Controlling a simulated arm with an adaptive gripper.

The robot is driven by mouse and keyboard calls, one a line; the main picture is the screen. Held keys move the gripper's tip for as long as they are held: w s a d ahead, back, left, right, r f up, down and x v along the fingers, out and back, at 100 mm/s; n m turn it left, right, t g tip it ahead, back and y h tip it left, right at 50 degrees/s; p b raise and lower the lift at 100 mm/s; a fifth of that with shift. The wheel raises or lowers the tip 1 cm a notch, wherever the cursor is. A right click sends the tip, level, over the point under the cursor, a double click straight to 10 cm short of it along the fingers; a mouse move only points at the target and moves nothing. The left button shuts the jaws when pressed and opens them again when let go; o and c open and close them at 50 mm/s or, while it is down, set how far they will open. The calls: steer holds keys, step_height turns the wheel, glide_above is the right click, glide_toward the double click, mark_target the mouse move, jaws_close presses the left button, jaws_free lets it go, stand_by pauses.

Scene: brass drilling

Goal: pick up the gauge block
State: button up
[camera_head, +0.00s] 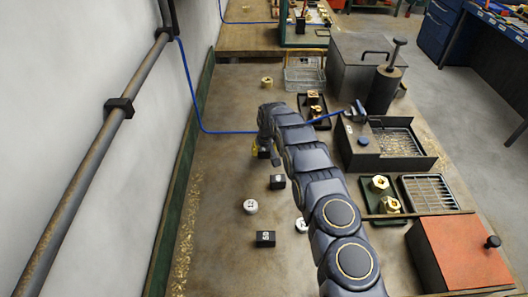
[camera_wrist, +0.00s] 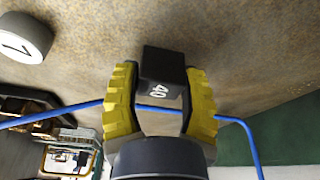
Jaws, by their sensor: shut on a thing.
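A dark gauge block marked 40 (camera_wrist: 162,75) with a bright metal lower part sits between the two yellow fingers of my gripper (camera_wrist: 162,100) in the wrist view. The fingers are shut on its sides. In the head view the same block (camera_head: 264,153) shows small at my gripper (camera_head: 260,146), partly hidden by my arm. I cannot tell whether it touches the bench. Two other dark blocks stand nearer on the bench, one in the middle (camera_head: 277,182) and one with a white number (camera_head: 265,239).
A white numbered cylinder (camera_head: 250,206) stands left of the near blocks, and another (camera_head: 302,225) is partly behind my arm. A blue cable (camera_head: 215,132) crosses behind my gripper. A black tray (camera_head: 385,150) and a red-topped box (camera_head: 460,255) are at right. The bench's left strip is clear.

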mark_target(264, 149)
steer(key=shift+r, duration=0.65)
steer(key=shift+w+v, duration=0.1)
steer(key=shift+v, duration=0.5)
steer(key=shift+w+v, duration=0.15)
steer(key=shift+v, duration=0.5)
steer(key=s+r, duration=0.3)
steer(key=s, duration=0.1)
steer(key=s+d+r, duration=0.1)
steer(key=s+r, duration=0.2)
steer(key=s, duration=0.2)
steer(key=s+d+r, duration=0.1)
steer(key=s+r, duration=0.2)
steer(key=s, duration=0.1)
steer(key=shift+s+r, duration=0.2)
steer(key=shift+s, duration=0.1)
